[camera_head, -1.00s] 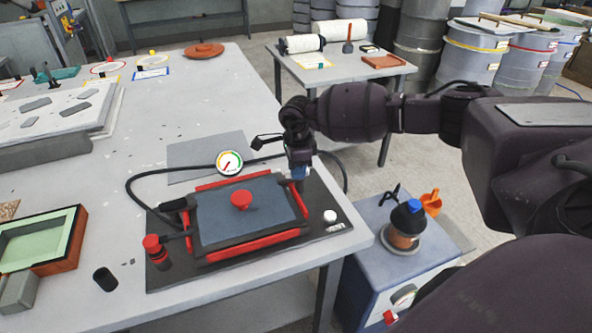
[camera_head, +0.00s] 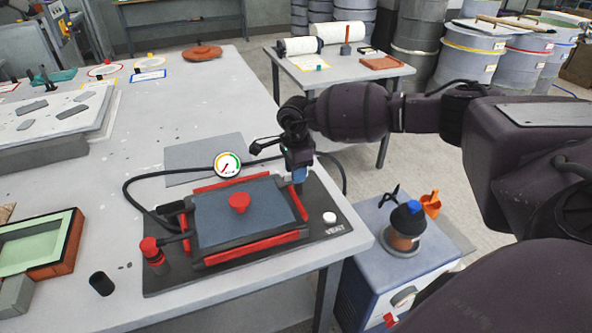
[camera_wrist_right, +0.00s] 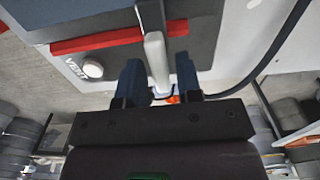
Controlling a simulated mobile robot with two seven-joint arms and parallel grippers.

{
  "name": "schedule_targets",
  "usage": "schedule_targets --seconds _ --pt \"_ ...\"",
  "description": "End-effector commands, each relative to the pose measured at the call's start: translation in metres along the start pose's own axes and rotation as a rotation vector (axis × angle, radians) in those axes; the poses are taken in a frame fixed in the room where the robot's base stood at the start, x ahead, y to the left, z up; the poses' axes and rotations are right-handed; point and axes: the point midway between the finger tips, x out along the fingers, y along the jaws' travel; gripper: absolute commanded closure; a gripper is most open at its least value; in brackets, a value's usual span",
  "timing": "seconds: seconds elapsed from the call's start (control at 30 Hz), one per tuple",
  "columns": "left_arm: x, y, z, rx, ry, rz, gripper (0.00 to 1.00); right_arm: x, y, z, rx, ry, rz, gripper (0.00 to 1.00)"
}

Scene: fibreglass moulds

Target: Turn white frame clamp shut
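The white frame clamp (camera_wrist_right: 156,60) shows in the right wrist view as a pale lever beside the red bar. My right gripper (camera_wrist_right: 159,80) has its two dark fingers apart, one on each side of the lever, with a gap visible on the right side. In the head view my right gripper (camera_head: 299,178) points down at the right edge of the dark frame, and it hides the clamp there. My left gripper is not in view.
A gauge (camera_head: 227,164) and a black hose (camera_head: 128,196) lie behind and left of the frame. A white VENT button (camera_head: 329,217) sits on the base plate at right. A red-capped post (camera_head: 150,248) stands at front left. A blue-grey cabinet (camera_head: 372,273) stands beside the table.

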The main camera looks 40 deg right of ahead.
Motion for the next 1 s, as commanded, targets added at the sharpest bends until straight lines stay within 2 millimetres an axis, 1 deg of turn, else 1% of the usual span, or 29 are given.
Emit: schedule_targets --seconds 0.03,0.07,0.33,0.47,0.57,0.8,1.0 --pt "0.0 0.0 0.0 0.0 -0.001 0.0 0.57 0.0 0.0 0.0 0.001 0.0 0.0 0.6" --pt "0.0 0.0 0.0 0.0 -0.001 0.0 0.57 0.0 0.0 0.0 0.001 0.0 0.001 0.57" --pt "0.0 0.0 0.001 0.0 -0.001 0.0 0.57 0.0 0.0 0.0 0.002 0.0 0.002 0.57" --pt "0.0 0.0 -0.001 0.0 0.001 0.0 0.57 -0.009 0.0 0.0 0.003 -0.001 0.0 0.57" --pt "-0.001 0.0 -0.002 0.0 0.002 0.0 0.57 -0.024 0.0 0.0 0.002 -0.001 -0.002 0.57" --pt "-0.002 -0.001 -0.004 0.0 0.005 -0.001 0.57 -0.068 -0.001 0.0 0.002 0.0 -0.003 0.57" --pt "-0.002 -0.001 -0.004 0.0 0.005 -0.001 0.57 -0.095 0.0 0.0 0.001 0.0 -0.001 0.57"
